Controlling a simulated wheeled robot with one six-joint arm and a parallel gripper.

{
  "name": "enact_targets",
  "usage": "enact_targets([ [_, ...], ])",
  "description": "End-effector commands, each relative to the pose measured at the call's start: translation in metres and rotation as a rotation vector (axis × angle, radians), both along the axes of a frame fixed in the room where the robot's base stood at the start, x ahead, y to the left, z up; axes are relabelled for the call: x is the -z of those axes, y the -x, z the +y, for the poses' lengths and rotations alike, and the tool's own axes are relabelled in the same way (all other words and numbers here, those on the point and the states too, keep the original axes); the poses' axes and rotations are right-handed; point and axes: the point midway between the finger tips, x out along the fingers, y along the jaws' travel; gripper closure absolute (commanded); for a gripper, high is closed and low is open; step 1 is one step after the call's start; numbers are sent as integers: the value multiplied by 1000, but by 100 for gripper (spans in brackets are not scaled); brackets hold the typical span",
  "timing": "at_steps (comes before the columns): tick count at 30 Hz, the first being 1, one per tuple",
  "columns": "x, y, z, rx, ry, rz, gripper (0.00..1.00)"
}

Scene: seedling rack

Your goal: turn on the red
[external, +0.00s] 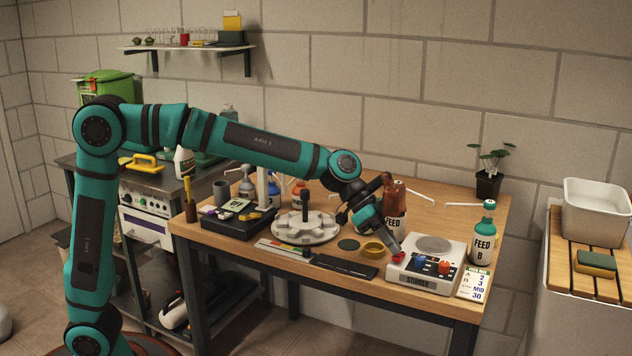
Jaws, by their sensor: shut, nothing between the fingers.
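A white stirrer (410,281) with a round grey plate on top stands at the front right of the wooden table. Its sloped front panel carries a blue knob (420,261) and an orange-red knob (444,267). A small bright red part (398,258) shows at the panel's left end, right at my fingertips. My gripper (395,251) points down at it from the upper left and is shut and empty. I cannot tell whether the fingertips touch the red part, or whether any control is on.
A FEED B bottle (482,240) and a number card (474,284) are right of the stirrer. A brown FEED bottle (394,208) stands behind my gripper. A yellow ring (373,248) and a black flat tray (343,266) lie left of the stirrer.

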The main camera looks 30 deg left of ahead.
Motion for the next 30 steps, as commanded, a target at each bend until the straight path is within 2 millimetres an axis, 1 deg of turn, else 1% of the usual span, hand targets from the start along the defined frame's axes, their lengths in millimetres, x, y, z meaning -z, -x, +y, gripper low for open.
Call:
enact_targets([
  [10, 1, 0, 0, 0, 0, -1, 100],
  [15, 7, 4, 0, 0, -1, -64, 100],
  [23, 6, 2, 0, -1, -1, -59, 100],
  [30, 5, -5, 0, -2, -1, -59, 100],
])
